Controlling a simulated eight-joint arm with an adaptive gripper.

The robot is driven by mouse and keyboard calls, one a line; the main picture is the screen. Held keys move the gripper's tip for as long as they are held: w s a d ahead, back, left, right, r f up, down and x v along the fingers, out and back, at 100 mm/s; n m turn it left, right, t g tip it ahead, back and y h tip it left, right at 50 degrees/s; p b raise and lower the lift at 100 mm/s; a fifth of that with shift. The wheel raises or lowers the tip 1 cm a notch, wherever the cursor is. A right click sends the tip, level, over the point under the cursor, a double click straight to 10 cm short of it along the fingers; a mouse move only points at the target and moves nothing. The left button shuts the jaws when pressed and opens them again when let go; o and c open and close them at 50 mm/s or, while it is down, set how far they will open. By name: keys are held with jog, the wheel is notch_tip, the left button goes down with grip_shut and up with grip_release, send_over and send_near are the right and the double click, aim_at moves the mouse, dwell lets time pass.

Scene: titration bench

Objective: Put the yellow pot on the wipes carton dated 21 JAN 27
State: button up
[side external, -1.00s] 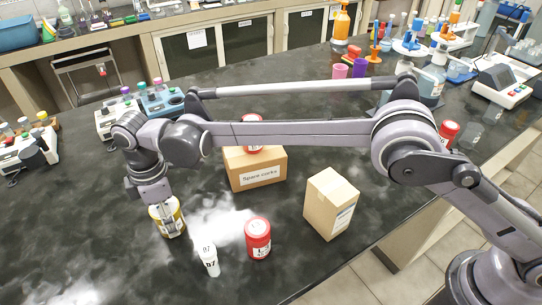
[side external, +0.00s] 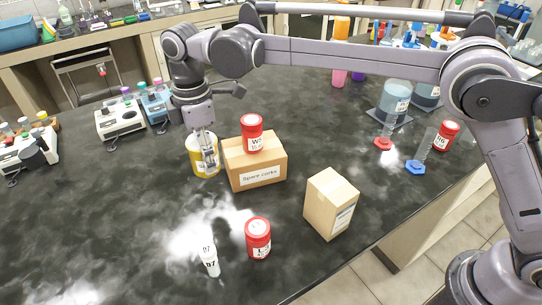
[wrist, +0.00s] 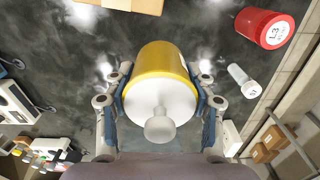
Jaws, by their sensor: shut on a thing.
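The yellow pot (side external: 196,160) is in my gripper (side external: 209,160), beside the left end of the "Spare corks" carton. It appears held above the bench. In the wrist view the yellow pot (wrist: 165,62), with a white knobbed top, sits between both fingers of my gripper (wrist: 161,100). The "Spare corks" carton (side external: 255,178) carries a red-lidded pot marked "W" (side external: 252,133) on top. A second tan carton (side external: 324,205) stands to its right with a bare top; its side label is too small to read. No date is legible.
A red pot (side external: 258,238) and a white vial (side external: 209,261) stand at the front of the bench. Another red pot (side external: 446,135), a red piece (side external: 383,143) and a blue-based cylinder (side external: 415,167) stand at right. Instruments (side external: 120,120) stand at left.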

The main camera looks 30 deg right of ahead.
jog(key=s+d+r+m, duration=0.1)
jog(key=s+d+r, duration=0.3)
jog(key=d+r, duration=0.4)
jog(key=d+f+m, duration=0.5)
jog(key=d, duration=0.3)
jog(key=s+d+f+m, duration=0.1)
jog(key=d+f+m, duration=0.4)
jog(key=d, duration=0.4)
jog(key=s+d+f+m, duration=0.1)
jog(key=d+f+m, duration=0.5)
jog(key=d, duration=0.2)
jog(key=shift+d, duration=0.3)
jog(key=shift+s+d+r, duration=0.15)
jog(key=shift+r, duration=0.35)
jog(key=s+a+r+n, duration=0.2)
jog(key=s+r+n, duration=0.5)
jog(key=r+n, duration=0.25)
jog(key=s+a+r+n, duration=0.2)
jog(key=s+r+n, duration=0.4)
jog(key=r+n, duration=0.3)
send_over(334, 186)
jog(key=shift+m, duration=0.45)
notch_tip(334, 186, down, 6)
jog(key=shift+d+r, duration=0.15)
jog(key=shift+r, duration=0.1)
jog(key=shift+f, duration=2.1)
